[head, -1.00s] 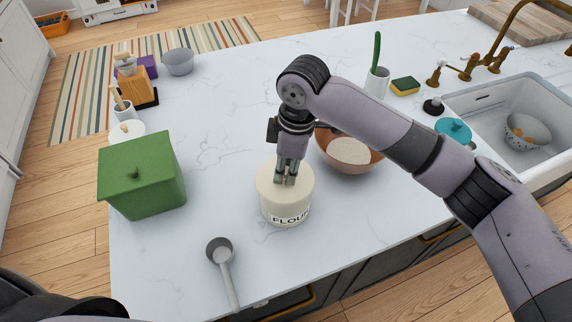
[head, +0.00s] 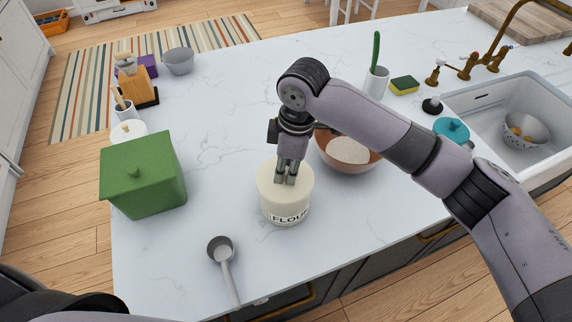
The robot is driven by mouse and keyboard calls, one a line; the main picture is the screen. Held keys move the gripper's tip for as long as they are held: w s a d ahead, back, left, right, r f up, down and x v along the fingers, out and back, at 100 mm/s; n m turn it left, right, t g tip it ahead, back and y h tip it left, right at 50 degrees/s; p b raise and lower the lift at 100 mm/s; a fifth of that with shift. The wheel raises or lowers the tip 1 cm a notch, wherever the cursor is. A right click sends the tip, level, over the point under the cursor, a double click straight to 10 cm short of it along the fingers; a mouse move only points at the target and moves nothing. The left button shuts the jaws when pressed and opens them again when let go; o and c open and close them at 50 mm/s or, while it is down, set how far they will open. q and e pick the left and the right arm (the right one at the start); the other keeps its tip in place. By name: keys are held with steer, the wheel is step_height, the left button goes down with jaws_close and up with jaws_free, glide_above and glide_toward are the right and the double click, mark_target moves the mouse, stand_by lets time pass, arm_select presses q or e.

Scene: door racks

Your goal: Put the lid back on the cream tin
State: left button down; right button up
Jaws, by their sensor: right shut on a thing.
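The cream tin (head: 289,216), lettered "FLOUR", stands upright on the white counter near its front edge. Its cream lid (head: 268,181) lies level over the mouth of the tin; no gap shows between them from this angle. My right gripper (head: 286,181) points down from above and is shut on the middle of the lid, where its fingers hide the lid's knob. My left gripper is not in view.
A brown bowl of flour (head: 348,150) stands close behind the tin on the right. A grey scoop (head: 222,251) lies in front on the left, and a green canister (head: 142,178) stands further left. A sink (head: 481,112) is at right.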

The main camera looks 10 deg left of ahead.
steer(key=shift+p, duration=0.45)
stand_by(0.5)
steer(key=shift+f+p, duration=0.15)
steer(key=shift+p, duration=0.7)
stand_by(1.2)
stand_by(0.3)
steer(key=o, duration=1)
steer(key=shift+o, duration=0.7)
steer(key=o, duration=0.4)
